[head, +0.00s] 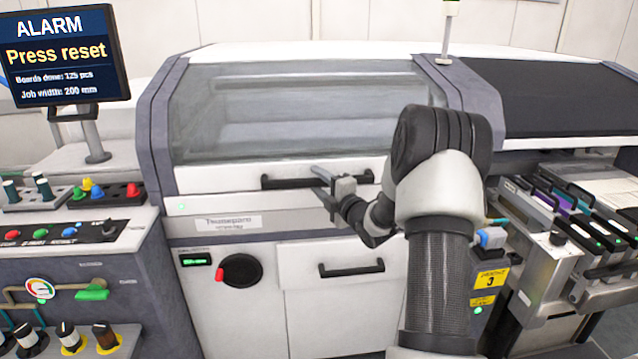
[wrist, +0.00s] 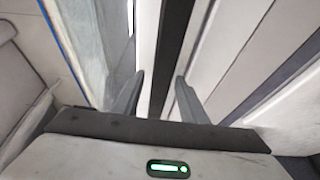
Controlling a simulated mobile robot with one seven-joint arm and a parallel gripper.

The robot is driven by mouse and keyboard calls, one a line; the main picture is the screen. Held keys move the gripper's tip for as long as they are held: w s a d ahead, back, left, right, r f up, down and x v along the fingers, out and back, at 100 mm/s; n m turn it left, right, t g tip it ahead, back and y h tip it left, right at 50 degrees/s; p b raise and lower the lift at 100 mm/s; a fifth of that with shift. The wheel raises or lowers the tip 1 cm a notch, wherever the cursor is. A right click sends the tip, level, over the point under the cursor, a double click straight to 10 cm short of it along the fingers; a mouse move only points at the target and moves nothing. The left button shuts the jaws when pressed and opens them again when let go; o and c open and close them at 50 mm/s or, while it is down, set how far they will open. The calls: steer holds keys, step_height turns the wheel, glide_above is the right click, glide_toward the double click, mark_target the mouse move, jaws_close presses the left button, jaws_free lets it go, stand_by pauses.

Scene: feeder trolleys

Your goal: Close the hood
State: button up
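The hood (head: 300,110) is the machine's large cover with a clear window and a white lower front edge. It appears to be down or nearly down; I cannot tell whether a small gap is left under it. Its black bar handle (head: 287,183) runs along the white edge. My gripper (head: 318,172) is at the middle of this handle, which its wrist partly hides. In the wrist view my gripper (wrist: 158,90) has its two fingers apart, with the dark handle bar (wrist: 165,60) running between them. The fingers do not appear to press on the bar.
A screen (head: 65,55) at upper left reads "ALARM Press reset". A button panel (head: 75,235) stands at left. Below the hood are a dark rotary knob with a red grip (head: 238,271) and a lower black handle (head: 351,269). Feeders (head: 585,220) fill the right side.

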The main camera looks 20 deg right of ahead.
steer(key=shift+c, duration=0.4)
jaws_close()
steer(key=s+a+r+g+p, duration=0.1)
steer(key=s+r+p, duration=0.2)
steer(key=r, duration=0.4)
steer(key=shift+s+r+m+g+p, duration=0.3)
steer(key=shift+s+g+p, duration=0.1)
steer(key=shift+p, duration=0.5)
steer(key=shift+o, duration=0.4)
jaws_free()
steer(key=shift+f, duration=0.1)
steer(key=shift+s, duration=0.1)
